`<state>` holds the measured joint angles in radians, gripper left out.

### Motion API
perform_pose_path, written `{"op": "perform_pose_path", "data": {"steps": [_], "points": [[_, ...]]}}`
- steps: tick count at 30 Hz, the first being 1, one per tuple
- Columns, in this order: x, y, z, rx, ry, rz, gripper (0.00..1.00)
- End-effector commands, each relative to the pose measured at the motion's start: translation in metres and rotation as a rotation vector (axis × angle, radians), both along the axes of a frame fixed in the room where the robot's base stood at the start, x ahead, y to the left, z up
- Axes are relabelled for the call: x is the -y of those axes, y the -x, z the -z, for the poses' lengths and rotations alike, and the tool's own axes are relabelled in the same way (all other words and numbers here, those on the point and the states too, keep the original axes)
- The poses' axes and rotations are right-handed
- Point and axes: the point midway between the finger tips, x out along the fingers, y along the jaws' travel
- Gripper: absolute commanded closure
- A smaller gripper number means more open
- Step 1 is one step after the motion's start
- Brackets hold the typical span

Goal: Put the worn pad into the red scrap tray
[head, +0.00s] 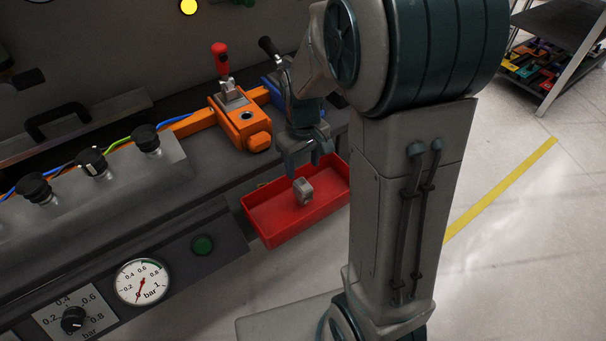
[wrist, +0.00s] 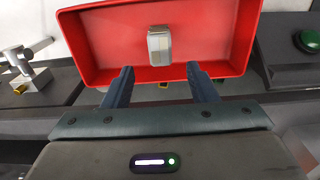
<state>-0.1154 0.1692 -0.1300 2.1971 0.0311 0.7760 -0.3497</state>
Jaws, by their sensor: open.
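The red scrap tray (head: 270,225) hangs at the front edge of the dark bench in the head view. The worn pad (head: 303,191), a small grey block, shows over the tray floor. In the wrist view the pad (wrist: 159,46) appears inside the walls of the tray (wrist: 95,45), clear of the fingers. My gripper (head: 308,162) is above the tray's back part. In the wrist view my gripper (wrist: 160,86) is open, with nothing between its fingertips. I cannot tell whether the pad rests on the tray floor.
An orange clamp unit (head: 240,122) with a red-knobbed lever stands on the bench behind the tray. A row of black knobs (head: 93,162) and a pressure gauge (head: 142,282) are at left. A shelf cart (head: 560,45) stands far right.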

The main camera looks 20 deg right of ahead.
Motion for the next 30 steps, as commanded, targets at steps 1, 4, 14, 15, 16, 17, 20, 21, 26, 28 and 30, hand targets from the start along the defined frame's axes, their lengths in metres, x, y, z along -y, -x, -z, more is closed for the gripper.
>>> {"op": "perform_pose_path", "data": {"steps": [1,4,14,15,16,17,20,21,26,28,30], "points": [[0.000,0.000,-0.011,0.003,0.000,0.000,0.48],[0.000,0.000,-0.024,0.002,-0.001,0.001,0.48],[-0.001,0.023,-0.055,0.035,-0.013,0.051,0.48],[-0.002,0.033,-0.061,0.046,-0.017,0.071,0.48],[-0.002,0.040,-0.066,0.056,-0.021,0.088,0.48],[-0.003,0.048,-0.071,0.067,-0.024,0.105,0.48],[-0.004,0.075,-0.084,0.101,-0.033,0.162,0.48],[-0.004,0.086,-0.087,0.114,-0.035,0.185,0.48],[-0.006,0.119,-0.095,0.155,-0.041,0.258,0.48],[-0.006,0.129,-0.097,0.166,-0.043,0.280,0.48],[-0.006,0.136,-0.097,0.173,-0.043,0.295,0.48]]}}
